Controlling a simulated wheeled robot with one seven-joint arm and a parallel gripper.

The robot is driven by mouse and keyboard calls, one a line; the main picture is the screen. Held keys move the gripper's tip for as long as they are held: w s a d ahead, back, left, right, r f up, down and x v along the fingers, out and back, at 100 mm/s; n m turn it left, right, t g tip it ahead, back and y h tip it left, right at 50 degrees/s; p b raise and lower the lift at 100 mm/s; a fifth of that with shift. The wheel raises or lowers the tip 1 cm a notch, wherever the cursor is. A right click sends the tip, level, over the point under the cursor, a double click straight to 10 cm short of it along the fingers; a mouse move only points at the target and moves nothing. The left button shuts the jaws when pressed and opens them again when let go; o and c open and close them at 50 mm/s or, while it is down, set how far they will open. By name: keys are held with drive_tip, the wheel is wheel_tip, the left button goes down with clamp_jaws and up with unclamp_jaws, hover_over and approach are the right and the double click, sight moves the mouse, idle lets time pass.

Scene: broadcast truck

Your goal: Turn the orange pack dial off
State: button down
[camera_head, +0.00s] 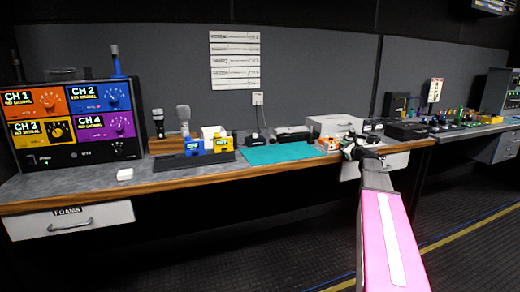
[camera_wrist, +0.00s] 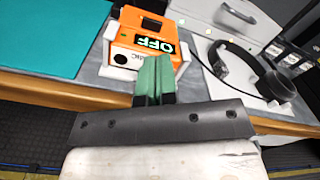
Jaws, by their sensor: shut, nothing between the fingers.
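The orange pack (camera_wrist: 148,38) sits in a white holder on the counter in the wrist view, with a lit green "OFF" on its dark display (camera_wrist: 153,44). It also shows small in the head view (camera_head: 327,144), partly hidden by my arm's end. The dial itself cannot be clearly made out. My gripper (camera_wrist: 154,70) has green fingertips that are shut together and empty. They are just in front of the pack's near face and overlap its lower edge in the picture; I cannot tell whether they touch. In the head view my gripper (camera_head: 352,148) is at the counter's front edge.
Headphones (camera_wrist: 245,70) lie right of the pack, beside a grey drawer case (camera_wrist: 225,20). A teal mat (camera_head: 278,153) lies to the left. Blue (camera_head: 194,146) and yellow (camera_head: 222,144) packs stand farther left. The wooden counter edge (camera_wrist: 50,90) runs below my gripper.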

drive_tip(key=shift+w+a+y, duration=0.3)
drive_tip(key=shift+w+a, duration=0.1)
drive_tip(key=shift+w, duration=0.4)
drive_tip(key=shift+r, duration=0.25)
drive_tip(key=shift+s+d, duration=0.1)
drive_tip(key=shift+s, duration=0.8)
drive_tip(key=v, duration=0.5)
